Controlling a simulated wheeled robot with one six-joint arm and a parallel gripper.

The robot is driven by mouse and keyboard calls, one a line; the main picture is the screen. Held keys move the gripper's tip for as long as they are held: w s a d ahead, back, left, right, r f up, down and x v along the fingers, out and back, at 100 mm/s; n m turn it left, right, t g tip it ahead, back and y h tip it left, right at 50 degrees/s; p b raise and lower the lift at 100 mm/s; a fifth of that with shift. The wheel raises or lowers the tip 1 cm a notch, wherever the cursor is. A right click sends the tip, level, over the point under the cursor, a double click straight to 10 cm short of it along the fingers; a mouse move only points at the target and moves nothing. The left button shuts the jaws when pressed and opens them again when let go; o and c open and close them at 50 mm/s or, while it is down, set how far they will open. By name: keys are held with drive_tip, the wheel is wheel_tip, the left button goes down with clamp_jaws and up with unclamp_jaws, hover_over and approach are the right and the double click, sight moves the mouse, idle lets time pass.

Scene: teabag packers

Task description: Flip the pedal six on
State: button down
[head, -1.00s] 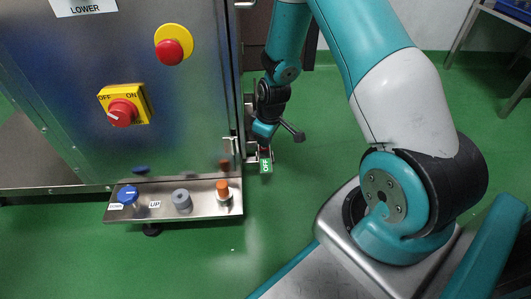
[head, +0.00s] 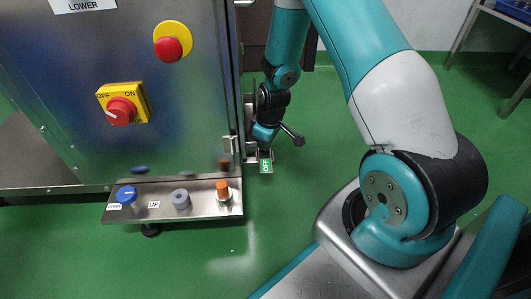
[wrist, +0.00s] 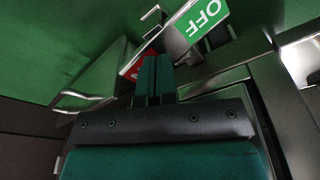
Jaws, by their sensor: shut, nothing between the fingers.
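The pedal is low at the right side of the steel machine. Its green OFF plate (head: 266,165) faces up in the head view and shows large in the wrist view (wrist: 208,17). A red plate (wrist: 137,66) at its other end is partly hidden behind my fingers in the wrist view; its lettering cannot be read. My gripper (wrist: 153,62) is shut and empty, with its fingertips over or against the red end; I cannot tell whether they touch. In the head view my gripper (head: 265,149) points down just behind the OFF plate.
The machine's steel cabinet (head: 150,60) stands close left of my gripper. It carries a red OFF/ON rotary switch (head: 121,110), a red button (head: 168,47) and a shelf of knobs (head: 190,208). A bent metal handle (wrist: 75,97) is near the fingers.

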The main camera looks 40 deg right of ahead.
drive_tip(key=shift+f, duration=0.3)
idle(0.4)
wheel_tip(320, 180, up, 7)
drive_tip(key=p, duration=0.7)
drive_tip(key=shift+r, duration=0.1)
idle(0.4)
